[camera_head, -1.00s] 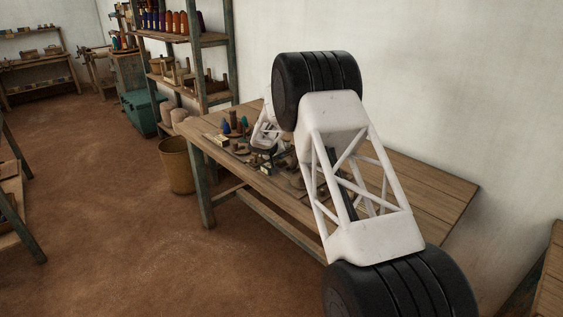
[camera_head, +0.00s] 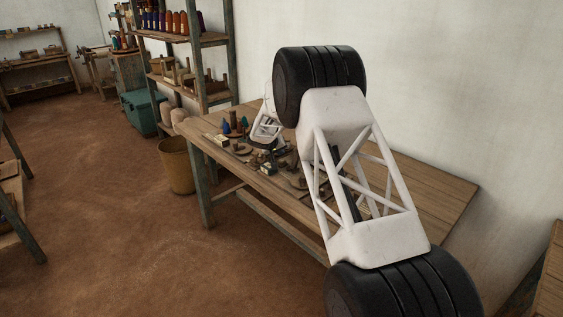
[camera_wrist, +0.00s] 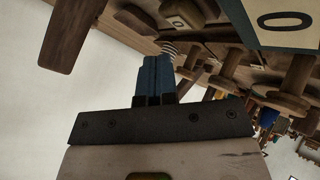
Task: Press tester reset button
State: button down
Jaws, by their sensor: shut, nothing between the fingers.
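My gripper (camera_wrist: 157,62) is shut and empty in the wrist view, its two blue fingers side by side. A small black-and-white striped thing (camera_wrist: 168,47) shows just past the fingertips; whether they touch I cannot tell. I cannot tell which thing is the tester, and no reset button can be made out. In the head view my arm reaches over the workbench (camera_head: 432,192), and my fingers cannot be made out.
Wooden spools (camera_wrist: 285,100) stand close on the right of my gripper in the wrist view. In the head view, cones (camera_head: 243,124) and small parts crowd the bench's left half. A shelf rack (camera_head: 205,40) stands behind, and a bin (camera_head: 177,165) on the floor. The bench's right part looks clear.

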aim_at(281, 160)
jog(key=shift+r, duration=1.95)
jog(key=shift+s+d+r, duration=0.15)
jog(key=shift+r, duration=0.05)
jog(key=s+d+r+m+g, duration=0.1)
jog(key=s+d+r, duration=0.55)
jog(key=s, duration=0.45)
jog(key=s+d+r+g+y, duration=0.1)
jog(key=s+d+r, duration=0.6)
jog(key=s, duration=0.5)
jog(key=s+d+r+m+g, duration=0.1)
jog(key=s+d+r, duration=0.4)
jog(key=s+r, duration=0.45)
jog(key=s+d+g+y, duration=0.1)
jog(key=s+d, duration=0.1)
jog(key=s, duration=1)
jog(key=s+d+y, duration=0.1)
jog(key=s+d, duration=0.1)
jog(key=s, duration=0.9)
jog(key=s+f+y, duration=0.1)
jog(key=s+f, duration=0.1)
jog(key=s, duration=0.9)
jog(key=s+f+g+y, duration=0.1)
jog(key=s+f, duration=0.1)
jog(key=s, duration=0.8)
jog(key=shift+s+d+f+m, duration=0.25)
jog(key=shift+s+d+m, duration=0.05)
jog(key=shift+s+d, duration=0.1)
jog(key=shift+w+a, duration=0.1)
